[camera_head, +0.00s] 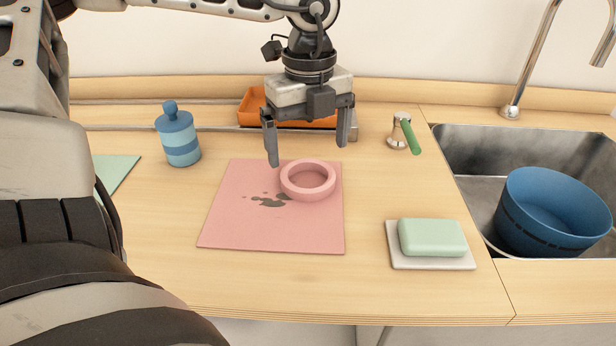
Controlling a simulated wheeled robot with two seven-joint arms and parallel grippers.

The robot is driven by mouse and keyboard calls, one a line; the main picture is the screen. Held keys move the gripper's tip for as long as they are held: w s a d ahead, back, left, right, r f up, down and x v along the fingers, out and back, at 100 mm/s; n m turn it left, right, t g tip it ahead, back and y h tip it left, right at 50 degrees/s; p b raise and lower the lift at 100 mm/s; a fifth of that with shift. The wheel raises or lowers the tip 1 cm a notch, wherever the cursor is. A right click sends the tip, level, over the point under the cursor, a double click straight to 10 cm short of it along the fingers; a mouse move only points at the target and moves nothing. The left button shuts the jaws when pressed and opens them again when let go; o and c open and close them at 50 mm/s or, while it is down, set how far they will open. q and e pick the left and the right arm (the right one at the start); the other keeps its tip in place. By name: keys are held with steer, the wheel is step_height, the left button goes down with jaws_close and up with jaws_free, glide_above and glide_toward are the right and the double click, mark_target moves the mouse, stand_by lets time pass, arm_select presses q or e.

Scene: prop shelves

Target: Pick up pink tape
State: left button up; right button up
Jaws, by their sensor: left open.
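The pink tape (293,193) is a thick ring lying flat on the right part of a pink mat (235,215) on the wooden counter. My left gripper (308,152) points down above and just behind the tape. Its two fingers are spread wide and nothing is between them. The left finger ends near the tape's upper left side, and the right finger ends behind its right side. The exact height of the fingertips over the counter is hard to tell. My right gripper is not visible.
A blue bottle (180,140) stands left of the mat. An orange tray (252,106) lies behind my gripper. A sink (470,150) holds a blue bowl (550,215).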

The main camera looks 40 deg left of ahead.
mark_target(308, 183)
arm_select(q)
steer(key=f, duration=0.2)
steer(key=s+f, duration=0.1)
steer(key=f, duration=0.1)
steer(key=shift+d, duration=0.25)
steer(key=shift+w+f, duration=0.1)
steer(key=shift+f, duration=0.2)
steer(key=c, duration=1.1)
steer(key=shift+r, duration=0.1)
step_height(308, 183, up, 18)
steer(key=shift+f+p, duration=0.1)
steer(key=shift+p, duration=0.65)
